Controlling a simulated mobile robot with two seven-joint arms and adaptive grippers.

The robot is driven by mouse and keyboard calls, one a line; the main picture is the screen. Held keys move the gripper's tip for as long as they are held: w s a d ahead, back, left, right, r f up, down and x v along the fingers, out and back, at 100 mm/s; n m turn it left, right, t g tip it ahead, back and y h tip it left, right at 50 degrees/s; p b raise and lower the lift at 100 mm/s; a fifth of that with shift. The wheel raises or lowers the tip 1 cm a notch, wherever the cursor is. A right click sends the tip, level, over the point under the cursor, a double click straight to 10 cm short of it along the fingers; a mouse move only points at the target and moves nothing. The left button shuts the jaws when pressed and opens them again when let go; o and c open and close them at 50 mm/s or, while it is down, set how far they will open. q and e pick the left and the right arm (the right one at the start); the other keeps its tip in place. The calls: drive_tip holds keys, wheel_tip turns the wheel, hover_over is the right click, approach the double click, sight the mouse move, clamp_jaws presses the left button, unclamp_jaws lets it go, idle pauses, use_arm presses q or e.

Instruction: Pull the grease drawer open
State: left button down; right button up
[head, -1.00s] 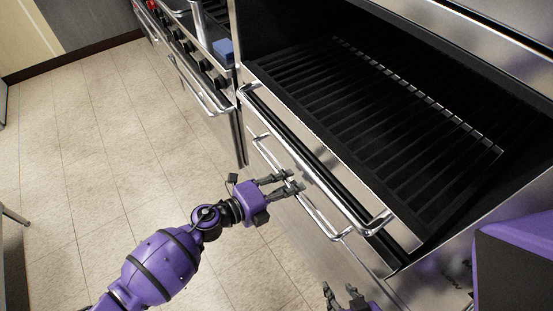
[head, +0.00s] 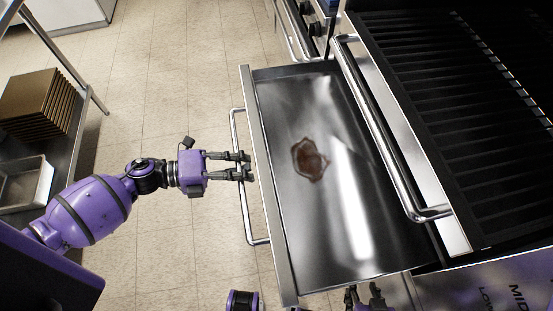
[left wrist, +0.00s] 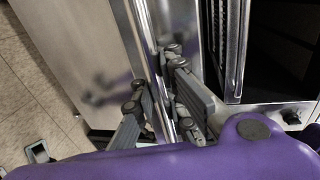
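The grease drawer (head: 345,210) is a shiny steel tray with a brown grease stain inside. It stands well out from under the grill, its inside in plain view. Its bar handle (head: 235,130) runs along the drawer front. My left gripper (head: 243,166) is at the middle of this handle, fingers over the bar. In the left wrist view, its fingers (left wrist: 160,85) lie on both sides of the bar, closed around it. My right gripper (head: 364,297) is at the bottom edge, near the drawer's near end, mostly cut off; its closure is unclear.
The grill's thick front rail (head: 385,140) and dark grate (head: 460,100) lie right of the drawer. A rack with stacked brown trays (head: 40,103) and a metal pan (head: 25,183) stands at left. Tiled floor (head: 180,80) is free between rack and drawer.

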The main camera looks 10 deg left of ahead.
use_arm(q)
drive_tip(key=v, duration=0.4)
drive_tip(key=shift+a, duration=0.15)
drive_tip(key=shift+w, duration=0.1)
drive_tip(key=c, duration=1.8)
unclamp_jaws()
drive_tip(key=shift+f, duration=0.1)
drive_tip(key=shift+o, duration=0.2)
drive_tip(key=shift+f, duration=0.1)
drive_tip(key=v, duration=1.2)
